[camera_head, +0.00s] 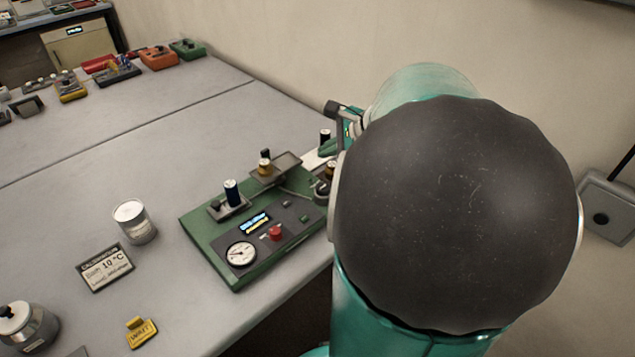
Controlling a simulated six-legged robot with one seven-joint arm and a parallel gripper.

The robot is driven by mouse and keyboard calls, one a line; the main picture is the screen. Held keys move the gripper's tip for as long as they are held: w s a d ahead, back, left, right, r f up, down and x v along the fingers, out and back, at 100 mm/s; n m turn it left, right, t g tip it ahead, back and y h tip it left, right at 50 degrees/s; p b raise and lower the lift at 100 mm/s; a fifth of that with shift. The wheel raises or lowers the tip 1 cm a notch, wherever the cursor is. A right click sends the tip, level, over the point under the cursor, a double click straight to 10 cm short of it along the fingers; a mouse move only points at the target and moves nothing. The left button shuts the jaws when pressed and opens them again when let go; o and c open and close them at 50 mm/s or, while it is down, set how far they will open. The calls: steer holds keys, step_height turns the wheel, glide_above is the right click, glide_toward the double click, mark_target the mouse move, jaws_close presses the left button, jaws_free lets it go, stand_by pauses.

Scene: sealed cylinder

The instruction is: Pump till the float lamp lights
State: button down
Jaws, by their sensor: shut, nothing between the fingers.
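A green apparatus (222,247) stands at the table's right edge. Its dark front panel bears a round white dial gauge (241,254), a small lit blue display (254,223) and a red knob (275,233). A dark blue cylinder (232,193) stands upright on a small plate at its back left. A brass-coloured part with a dark top (265,163) sits by a grey plate behind it. I cannot make out which part is the float lamp or whether it is lit. My large arm link covers the apparatus's right side. My gripper's fingers are hidden behind the arm.
Several coloured devices line the far edge. The middle table is clear. A wall rises behind.

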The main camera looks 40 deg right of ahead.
steer(key=shift+f, duration=3.75)
steer(key=shift+f, duration=0.1)
steer(key=shift+f, duration=0.3)
steer(key=shift+f, duration=0.9)
steer(key=shift+r, duration=1.3)
steer(key=shift+r, duration=0.1)
steer(key=shift+r, duration=2.45)
